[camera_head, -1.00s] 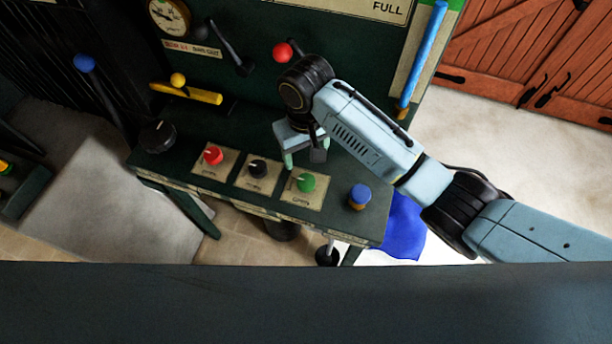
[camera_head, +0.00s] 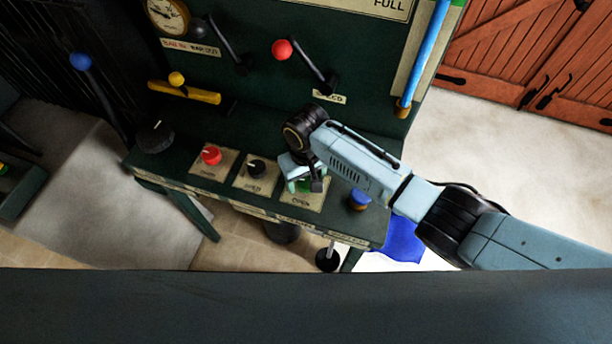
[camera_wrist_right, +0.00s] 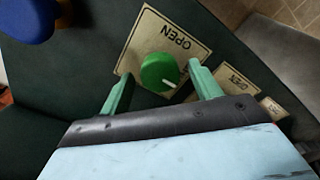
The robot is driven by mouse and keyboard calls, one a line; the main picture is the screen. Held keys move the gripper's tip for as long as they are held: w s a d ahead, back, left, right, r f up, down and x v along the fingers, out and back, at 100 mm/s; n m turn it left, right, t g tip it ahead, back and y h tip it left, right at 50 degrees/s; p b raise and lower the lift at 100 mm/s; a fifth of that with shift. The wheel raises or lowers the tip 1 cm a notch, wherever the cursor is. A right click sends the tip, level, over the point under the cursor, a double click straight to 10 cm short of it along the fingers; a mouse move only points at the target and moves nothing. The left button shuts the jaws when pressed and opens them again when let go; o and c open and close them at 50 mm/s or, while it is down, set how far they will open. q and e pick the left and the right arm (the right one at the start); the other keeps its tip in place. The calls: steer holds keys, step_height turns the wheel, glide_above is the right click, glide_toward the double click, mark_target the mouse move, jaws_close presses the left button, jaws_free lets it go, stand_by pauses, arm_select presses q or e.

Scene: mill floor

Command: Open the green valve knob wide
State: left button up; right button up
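The green valve knob (camera_wrist_right: 160,72) sits on a cream plate marked OPEN (camera_wrist_right: 183,32), with a white pointer line on its face. In the head view the knob (camera_head: 304,185) is mostly hidden by my right gripper (camera_head: 304,186), which is directly over it. In the right wrist view my right gripper (camera_wrist_right: 162,84) is open, with one green finger on each side of the knob and a gap to both. The fingers appear apart from the knob; their exact height over it is hard to tell. My left gripper is not in view.
On the same green console are a black knob (camera_head: 256,169), a red knob (camera_head: 211,155) and a blue knob (camera_head: 359,199), close beside the green one. A lever with a red ball (camera_head: 282,49) and a blue bar (camera_head: 424,52) stand behind.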

steer(key=c, duration=0.9)
steer(key=shift+r+n+p, duration=0.1)
steer(key=shift+n+p, duration=0.8)
steer(key=shift+n, duration=0.4)
steer(key=n+p, duration=0.1)
steer(key=n, duration=0.2)
steer(key=shift+n+p, duration=0.3)
steer(key=n+p, duration=0.1)
steer(key=n, duration=1)
steer(key=shift+a+n, duration=0.1)
steer(key=shift+n, duration=0.3)
